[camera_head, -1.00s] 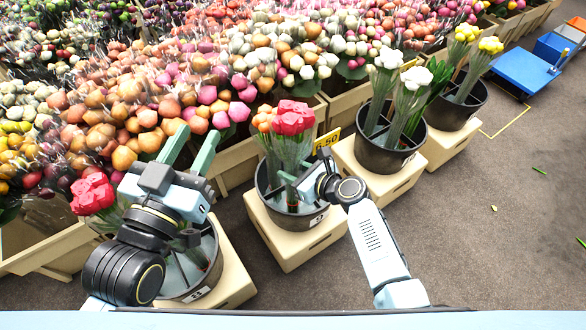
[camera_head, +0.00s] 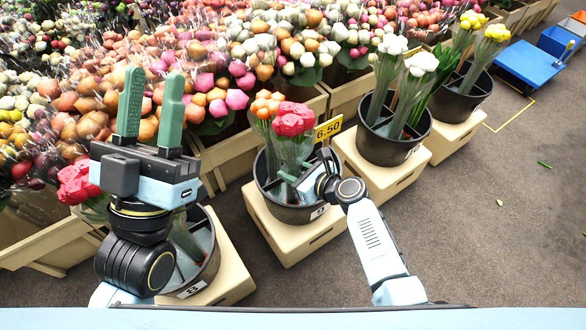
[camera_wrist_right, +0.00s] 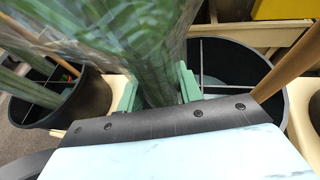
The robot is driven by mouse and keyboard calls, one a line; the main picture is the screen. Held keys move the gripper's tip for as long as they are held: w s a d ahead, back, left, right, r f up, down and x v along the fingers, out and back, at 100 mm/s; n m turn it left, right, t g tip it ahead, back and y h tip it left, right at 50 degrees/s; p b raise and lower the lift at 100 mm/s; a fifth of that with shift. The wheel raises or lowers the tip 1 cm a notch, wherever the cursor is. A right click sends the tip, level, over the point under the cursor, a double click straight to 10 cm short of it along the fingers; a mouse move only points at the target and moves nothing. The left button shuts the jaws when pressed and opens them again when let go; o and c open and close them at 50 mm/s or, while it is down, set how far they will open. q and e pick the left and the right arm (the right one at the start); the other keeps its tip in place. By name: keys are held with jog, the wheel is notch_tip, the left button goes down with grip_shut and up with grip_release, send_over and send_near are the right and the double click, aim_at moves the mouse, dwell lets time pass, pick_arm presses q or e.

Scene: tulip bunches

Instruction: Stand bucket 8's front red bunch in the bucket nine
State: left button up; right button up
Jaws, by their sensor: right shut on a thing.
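Bucket 9 (camera_head: 290,213), black and round, stands on a cream block at the centre of the head view. A red bunch (camera_head: 294,120) stands nearly upright over it, its lower stems within the rim outline. My right gripper (camera_head: 291,180) is shut on this bunch's wrapped stems, low near the rim. The wrapped stems (camera_wrist_right: 155,55) also fill the jaws in the right wrist view; their lower ends are hidden. Bucket 8 (camera_head: 205,275) is at lower left, partly behind my left arm. Another red bunch (camera_head: 76,184) shows there. My left gripper (camera_head: 150,100) is open and empty, fingers up.
An orange bunch (camera_head: 266,104) stands in bucket 9 beside the red one. A yellow price sign (camera_head: 328,129) is behind the rim. A bucket with white bunches (camera_head: 390,148) and one with yellow bunches (camera_head: 462,103) stand to the right. Grey floor is free at lower right.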

pick_arm(q)
jog(key=shift+s+r+t, duration=0.15)
jog(key=shift+s+t, duration=0.15)
pick_arm(e)
jog(key=shift+f, duration=0.2)
jog(key=shift+f, duration=0.1)
jog(key=shift+f+b, duration=0.5)
jog(key=shift+b, duration=0.05)
jog(key=o, duration=1.9)
pick_arm(q)
jog(key=shift+f, duration=0.4)
